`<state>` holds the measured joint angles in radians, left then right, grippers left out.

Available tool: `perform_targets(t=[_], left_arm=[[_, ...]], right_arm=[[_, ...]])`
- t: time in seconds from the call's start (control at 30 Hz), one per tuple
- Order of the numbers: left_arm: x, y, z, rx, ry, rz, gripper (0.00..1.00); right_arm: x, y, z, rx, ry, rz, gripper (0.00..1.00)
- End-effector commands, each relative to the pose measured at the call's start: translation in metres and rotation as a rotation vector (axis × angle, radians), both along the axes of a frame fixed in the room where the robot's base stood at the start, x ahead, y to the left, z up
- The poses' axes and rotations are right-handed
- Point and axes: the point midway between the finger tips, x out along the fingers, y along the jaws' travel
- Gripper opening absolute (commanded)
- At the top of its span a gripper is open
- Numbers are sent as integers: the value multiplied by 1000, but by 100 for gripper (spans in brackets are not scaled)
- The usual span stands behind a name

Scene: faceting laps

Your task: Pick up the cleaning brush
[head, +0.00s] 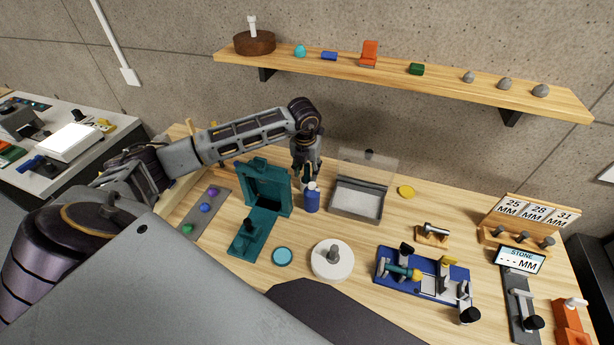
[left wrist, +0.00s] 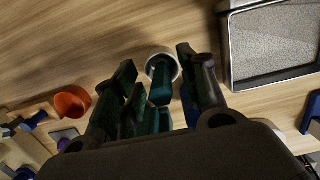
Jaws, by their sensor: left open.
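My left gripper (head: 305,172) points down at the back of the workbench, behind the blue bottle (head: 312,197) and left of the clear-lidded box. In the left wrist view its dark fingers (left wrist: 160,90) are apart. Between them is a round white-rimmed cup (left wrist: 151,66) with a dark teal upright piece (left wrist: 161,88) in front of its opening. This may be the cleaning brush, but I cannot tell for sure. No contact between fingers and piece is clear. In the head view the gripper and bottle hide this spot. My right gripper is not in view.
The teal hinged case (head: 265,190) stands close left of the gripper, the clear-lidded box (head: 345,210) close right. An orange cup (left wrist: 72,102) lies left in the wrist view. A white round base (head: 322,268) and a blue fixture (head: 425,285) are nearer. A shelf (head: 440,76) runs above.

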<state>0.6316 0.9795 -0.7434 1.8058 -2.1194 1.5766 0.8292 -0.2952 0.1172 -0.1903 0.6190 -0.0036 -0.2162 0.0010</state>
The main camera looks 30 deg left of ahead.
Motion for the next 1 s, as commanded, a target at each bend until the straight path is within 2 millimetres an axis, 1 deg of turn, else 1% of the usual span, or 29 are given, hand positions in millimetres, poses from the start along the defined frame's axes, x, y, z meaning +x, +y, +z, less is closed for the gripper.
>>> perform_targets(t=[0.1,0.2,0.6,0.7,0.87,1.0], left_arm=[[1,0,-12,0,1,0,42],[2,0,-17,-1,0,0,42],[2,0,-19,-1,-1,-1,42],[2,0,-19,-1,-1,0,42],[2,0,-19,0,-1,0,22],[2,0,-19,0,-1,0,4]], right_arm=[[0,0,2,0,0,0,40],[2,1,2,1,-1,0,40],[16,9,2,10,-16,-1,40],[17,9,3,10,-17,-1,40],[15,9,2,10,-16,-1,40],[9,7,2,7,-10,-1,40]])
